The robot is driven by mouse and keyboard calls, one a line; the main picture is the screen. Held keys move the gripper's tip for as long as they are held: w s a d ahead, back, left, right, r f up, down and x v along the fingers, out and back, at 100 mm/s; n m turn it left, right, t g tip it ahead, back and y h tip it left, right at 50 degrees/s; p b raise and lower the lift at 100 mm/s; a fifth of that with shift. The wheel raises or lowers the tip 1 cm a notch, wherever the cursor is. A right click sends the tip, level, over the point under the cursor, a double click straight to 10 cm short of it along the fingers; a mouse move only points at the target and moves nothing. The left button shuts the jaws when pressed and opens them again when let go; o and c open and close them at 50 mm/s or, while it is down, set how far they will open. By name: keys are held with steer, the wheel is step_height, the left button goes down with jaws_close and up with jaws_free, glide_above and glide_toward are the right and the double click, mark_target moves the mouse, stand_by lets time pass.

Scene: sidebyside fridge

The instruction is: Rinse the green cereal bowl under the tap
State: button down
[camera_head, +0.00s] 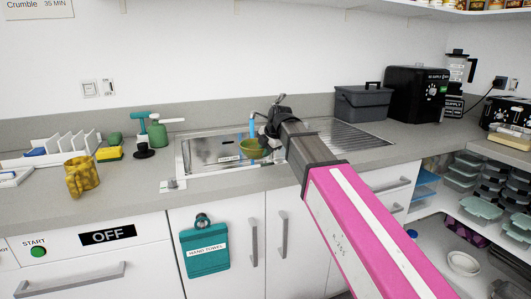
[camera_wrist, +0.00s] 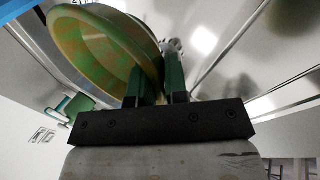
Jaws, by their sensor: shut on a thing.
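The green cereal bowl (camera_head: 252,149) is held over the sink (camera_head: 212,155), below the tap (camera_head: 257,115). A blue stream (camera_head: 252,130) comes down from the tap to the bowl. My gripper (camera_head: 268,141) is at the bowl's right side. In the wrist view my gripper (camera_wrist: 158,88) is shut on the rim of the bowl (camera_wrist: 100,50), which fills the upper left and looks tilted there. The bowl's inside is mostly hidden in the head view.
A grey bin (camera_head: 362,105) and a black appliance (camera_head: 417,94) stand at right.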

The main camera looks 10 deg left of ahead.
steer(key=shift+w+a+f, duration=0.25)
steer(key=shift+w+a, duration=0.1)
steer(key=shift+w, duration=1)
steer(key=shift+w+a+f, duration=0.3)
steer(key=shift+w, duration=1)
steer(key=shift+w+a+f, duration=0.25)
steer(key=shift+w+a, duration=0.1)
steer(key=shift+w, duration=1)
steer(key=shift+d, duration=0.2)
steer(key=shift+w+d, duration=0.15)
steer(key=shift+d, duration=0.25)
steer(key=shift+a, duration=0.15)
steer(key=shift+a, duration=0.4)
steer(key=shift+d, duration=0.2)
steer(key=shift+d, duration=0.35)
